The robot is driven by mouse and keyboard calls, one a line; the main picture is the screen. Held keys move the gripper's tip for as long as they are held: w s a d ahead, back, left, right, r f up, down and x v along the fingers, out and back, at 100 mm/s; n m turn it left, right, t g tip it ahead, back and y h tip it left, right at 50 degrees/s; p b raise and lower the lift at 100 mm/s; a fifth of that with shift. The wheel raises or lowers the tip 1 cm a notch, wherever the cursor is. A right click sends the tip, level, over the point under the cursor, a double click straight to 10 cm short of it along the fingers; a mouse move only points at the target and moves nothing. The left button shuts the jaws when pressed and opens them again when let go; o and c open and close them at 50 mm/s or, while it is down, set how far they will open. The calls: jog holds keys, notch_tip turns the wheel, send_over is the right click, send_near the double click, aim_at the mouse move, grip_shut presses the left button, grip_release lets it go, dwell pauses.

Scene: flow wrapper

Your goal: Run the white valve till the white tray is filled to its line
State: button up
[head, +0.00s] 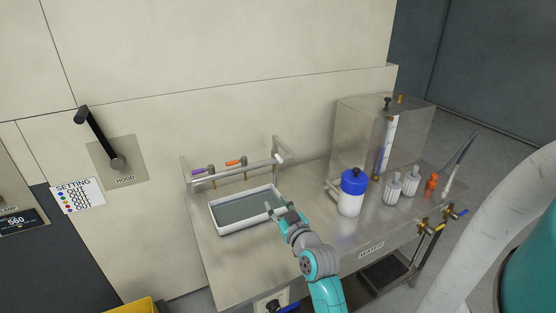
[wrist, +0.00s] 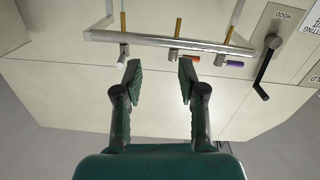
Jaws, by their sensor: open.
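The white tray (head: 215,219) sits on the steel bench under the pipe of valves. Its inside looks grey-green; I cannot make out its fill line or be sure of the level. The white valve (head: 280,158) is at the right end of the pipe; in the wrist view its white handle (wrist: 122,57) is just beyond the left fingertip. My gripper (head: 278,210) is over the tray's right end. In the wrist view my gripper (wrist: 160,66) is open, with nothing between its fingers, and apart from the valve.
An orange valve (head: 233,163) and a purple valve (head: 200,171) share the pipe (head: 225,175). A blue-capped bottle (head: 351,195), small bottles (head: 393,185) and a steel tank (head: 350,130) stand to the right. The wall is close behind the pipe.

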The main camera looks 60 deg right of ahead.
send_near(276, 154)
jog(key=shift+h, duration=0.4)
jog(key=x, duration=0.5)
jog(key=f+x, duration=0.1)
jog(key=x, duration=0.2)
jog(key=shift+w+d, duration=0.15)
jog(key=shift+w, duration=0.15)
grip_shut()
